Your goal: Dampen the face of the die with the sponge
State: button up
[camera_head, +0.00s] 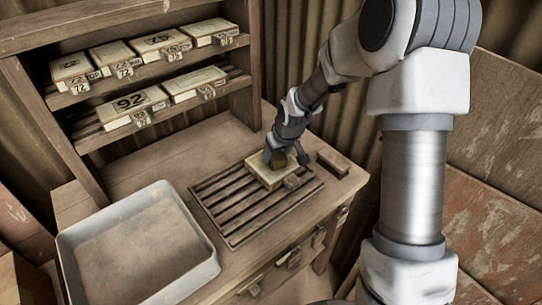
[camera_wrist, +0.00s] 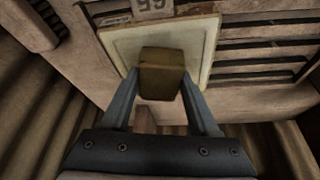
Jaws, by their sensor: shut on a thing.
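The die (camera_head: 257,173) is a flat cream block lying on the slatted rack (camera_head: 226,210) on the bench. In the wrist view its pale face (camera_wrist: 203,38) fills the upper middle, with a numbered tag (camera_wrist: 152,5) at its far edge. My gripper (camera_wrist: 160,88) is shut on the sponge (camera_wrist: 162,70), a small brown block between the fingertips. The sponge is over the die's face and hides part of it. I cannot tell whether it touches the face. In the head view my gripper (camera_head: 281,160) is right above the die and mostly hides the sponge.
A large grey tray (camera_head: 70,243) stands at the bench's front left. A shelf (camera_head: 160,118) behind holds several numbered dies. A dark wooden block (camera_head: 333,161) lies right of the rack. The rack's left part is bare. Corrugated walls stand close behind.

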jog(key=shift+w+d+f+p, duration=0.15)
jog(key=shift+w+d, duration=0.25)
jog(key=shift+d, duration=0.2)
jog(key=shift+w+d+r+p, duration=0.1)
jog(key=shift+w+d, duration=0.35)
jog(key=shift+d, duration=0.2)
jog(key=shift+w+d+f+p, duration=0.15)
jog(key=shift+w+d, duration=0.25)
jog(key=shift+d, duration=0.2)
jog(key=shift+r, duration=0.1)
jog(key=shift+r+p, duration=2.05)
jog(key=shift+r, duration=0.95)
notch_tip(320, 180, up, 3)
jog(key=shift+p, duration=0.95)
jog(key=shift+a, duration=0.15)
